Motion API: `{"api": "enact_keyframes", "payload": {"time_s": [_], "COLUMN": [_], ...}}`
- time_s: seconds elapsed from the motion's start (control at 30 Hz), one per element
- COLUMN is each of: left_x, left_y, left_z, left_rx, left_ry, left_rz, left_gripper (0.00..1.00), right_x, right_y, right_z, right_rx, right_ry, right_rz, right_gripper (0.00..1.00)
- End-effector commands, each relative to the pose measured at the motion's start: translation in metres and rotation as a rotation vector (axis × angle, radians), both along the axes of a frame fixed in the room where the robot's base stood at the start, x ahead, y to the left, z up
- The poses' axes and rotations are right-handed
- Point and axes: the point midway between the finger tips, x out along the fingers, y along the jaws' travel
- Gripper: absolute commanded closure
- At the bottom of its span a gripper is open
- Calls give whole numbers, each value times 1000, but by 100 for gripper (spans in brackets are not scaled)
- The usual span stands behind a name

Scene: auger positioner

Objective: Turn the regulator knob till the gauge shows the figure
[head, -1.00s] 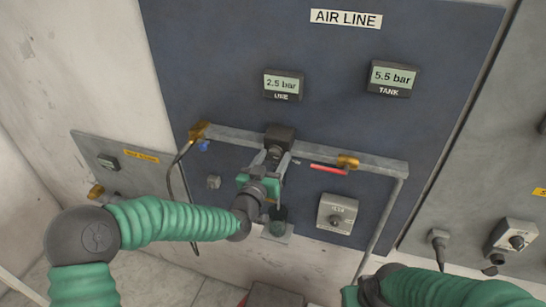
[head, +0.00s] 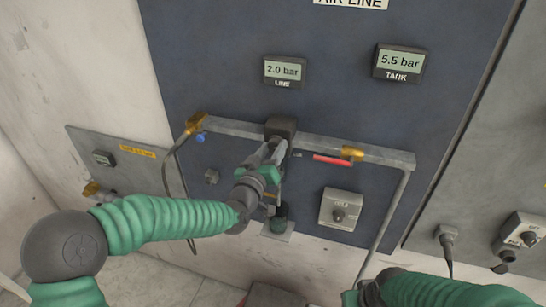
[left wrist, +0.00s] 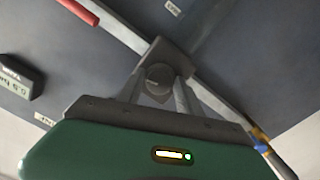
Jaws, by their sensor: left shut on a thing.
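The regulator (head: 281,127) is a dark block on the grey pipe. Its dark round knob (left wrist: 158,80) shows in the left wrist view between my left fingers. My left gripper (head: 276,152) is shut on this knob, which its fingers mostly hide in the head view. The line gauge (head: 284,71) above it shows 2.0 bar. The tank gauge (head: 400,64) shows 5.5 bar. I see no target figure that I can read. My right gripper (head: 352,298) shows only as a green bit at the bottom edge, its fingers out of view.
A red valve handle (head: 333,160) lies just right of the regulator. A brass fitting with a blue lever (head: 200,138) is at the pipe's left end. A grey switch box (head: 341,210) is below right. The panel between pipe and gauges is clear.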

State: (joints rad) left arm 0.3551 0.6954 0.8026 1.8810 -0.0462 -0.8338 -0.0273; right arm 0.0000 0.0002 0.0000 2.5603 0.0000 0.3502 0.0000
Motion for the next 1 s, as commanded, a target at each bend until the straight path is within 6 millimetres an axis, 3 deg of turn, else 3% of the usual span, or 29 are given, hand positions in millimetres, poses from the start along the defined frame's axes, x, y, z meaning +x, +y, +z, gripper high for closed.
{"api": "enact_keyframes", "payload": {"time_s": [0.2, 0.23, 0.33, 0.7, 0.87, 1.0], "left_x": [0, 0, 0, -6, -38, -78], "left_y": [1, 1, 0, 2, 15, 29], "left_z": [2, 2, 1, 0, -3, -4], "left_rx": [0, 0, 1, 3, 7, 10], "left_ry": [0, 0, 0, -1, -3, -4], "left_rz": [1, 1, 1, -1, 1, 1], "left_gripper": [98, 55, 44, 44, 44, 44], "right_x": [0, 0, 0, 0, 0, 0], "right_y": [0, 0, 0, 0, 0, 0], "right_z": [2, 2, 2, -3, -19, -31], "right_rx": [0, 0, 0, 0, 0, 0], "right_ry": [-1, -1, -1, -1, -1, 0], "right_rz": [0, 0, 0, 0, 0, 0], "right_gripper": [64, 64, 64, 64, 64, 64]}}
